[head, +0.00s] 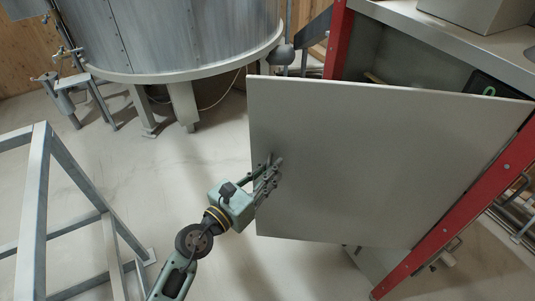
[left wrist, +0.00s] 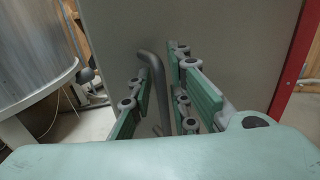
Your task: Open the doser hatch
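The doser hatch (head: 345,150) is a large flat grey-beige panel. It stands swung out from the red frame, with the opening showing above and behind it. Its grey bar handle (left wrist: 154,85) stands out from the panel in the left wrist view. My left gripper (head: 270,172) is at the handle, near the panel's left edge. The exact contact is partly hidden by the fingers. My right gripper is not in view.
A red frame post (head: 470,208) runs along the panel's right side. A large round metal tank (head: 175,35) on legs stands at the back left. A grey metal rail frame (head: 35,215) stands at the left. The floor between them and the hatch is clear.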

